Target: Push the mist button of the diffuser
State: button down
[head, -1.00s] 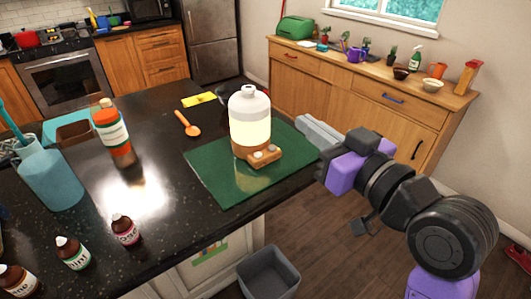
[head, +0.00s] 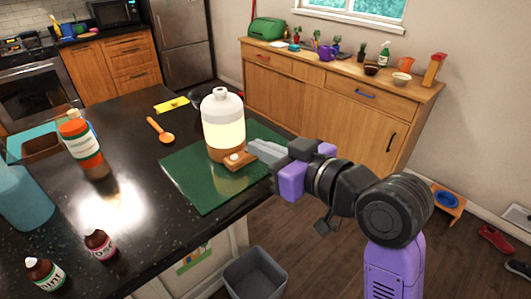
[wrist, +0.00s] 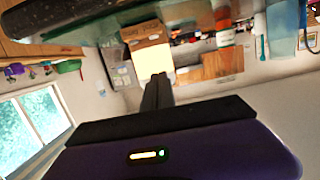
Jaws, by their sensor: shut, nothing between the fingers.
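The diffuser (head: 222,128) stands upright on the green mat (head: 197,196), with a white top, a glowing cream middle and a wooden base. A small wooden block (head: 240,164) juts from its front and carries pale round buttons. The left button (head: 235,156) is visible; the right one is hidden behind my fingertips. My gripper (head: 254,147) is shut and empty, its grey fingers at the block's right side. I cannot tell whether they touch it. In the wrist view the diffuser (wrist: 150,60) appears upside down just beyond the fingertips (wrist: 160,78).
On the dark counter are an orange spoon (head: 159,130), a yellow item (head: 171,105), an orange-capped bottle (head: 82,149) and small brown bottles (head: 100,243). A grey bin (head: 255,273) stands on the floor. The mat's front part is clear.

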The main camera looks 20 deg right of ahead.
jog(key=p, duration=0.1)
send_over(234, 157)
jog(key=s+d, duration=0.1)
jog(key=s, duration=0.1)
jog(key=shift+f, duration=0.6)
notch_tip(234, 157, down, 3)
jog(key=shift+s+r, duration=0.15)
jog(key=shift+f, duration=0.7)
